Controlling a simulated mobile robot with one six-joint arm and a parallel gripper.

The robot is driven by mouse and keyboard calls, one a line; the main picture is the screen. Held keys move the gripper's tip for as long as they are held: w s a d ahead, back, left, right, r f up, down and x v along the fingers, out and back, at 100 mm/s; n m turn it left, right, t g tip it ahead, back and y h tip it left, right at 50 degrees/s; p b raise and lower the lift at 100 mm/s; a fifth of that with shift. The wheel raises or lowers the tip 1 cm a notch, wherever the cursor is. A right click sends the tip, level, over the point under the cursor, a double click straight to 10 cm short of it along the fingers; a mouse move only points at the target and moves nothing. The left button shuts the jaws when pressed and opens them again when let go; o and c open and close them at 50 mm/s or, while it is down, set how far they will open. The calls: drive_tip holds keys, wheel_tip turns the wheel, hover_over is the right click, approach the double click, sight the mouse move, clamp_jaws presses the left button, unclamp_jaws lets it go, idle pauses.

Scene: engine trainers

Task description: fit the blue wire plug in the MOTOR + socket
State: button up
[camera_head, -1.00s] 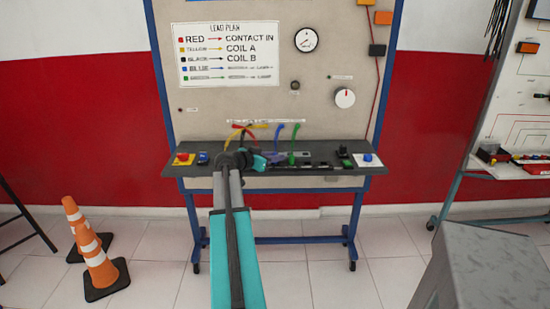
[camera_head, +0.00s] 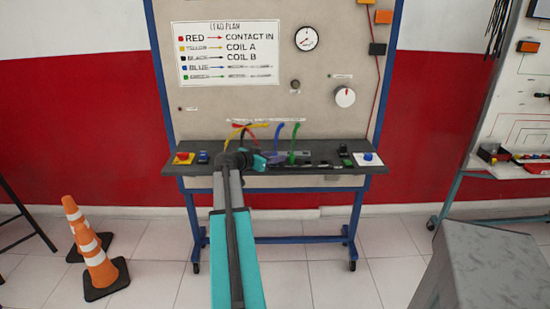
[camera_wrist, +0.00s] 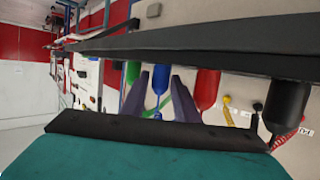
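The blue wire plug (camera_wrist: 160,79) stands between the two purple-grey fingers of my gripper (camera_wrist: 161,84) in the wrist view. The fingers are apart, one on each side of it, and I see no clear contact. Its thin blue wire runs down between them. In the head view my gripper (camera_head: 270,159) is low over the shelf of the trainer panel, and the blue wire (camera_head: 278,130) arches up just behind it. The MOTOR + socket cannot be made out; the small labels are unreadable and the arm hides part of the shelf.
In the wrist view a green plug (camera_wrist: 132,73) is close left of the fingers, a red plug (camera_wrist: 207,88) close right, and a black plug (camera_wrist: 286,103) farther right. The dark shelf (camera_head: 215,170) carries a red button, switches and a blue knob (camera_head: 368,157). Orange cones (camera_head: 98,264) stand left.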

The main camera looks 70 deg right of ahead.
drive_tip(key=shift+a, duration=0.1)
drive_tip(key=shift+r+b+v, duration=0.25)
drive_tip(key=shift+b+v, duration=0.05)
drive_tip(key=shift+v, duration=0.85)
drive_tip(key=shift+r+b+v, duration=0.25)
drive_tip(key=shift+b+v, duration=0.05)
drive_tip(key=shift+v, duration=0.9)
drive_tip(key=shift+d, duration=0.2)
drive_tip(key=shift+r+p, duration=0.45)
drive_tip(key=shift+r, duration=2.2)
drive_tip(key=o, duration=0.5)
drive_tip(key=shift+o, duration=0.2)
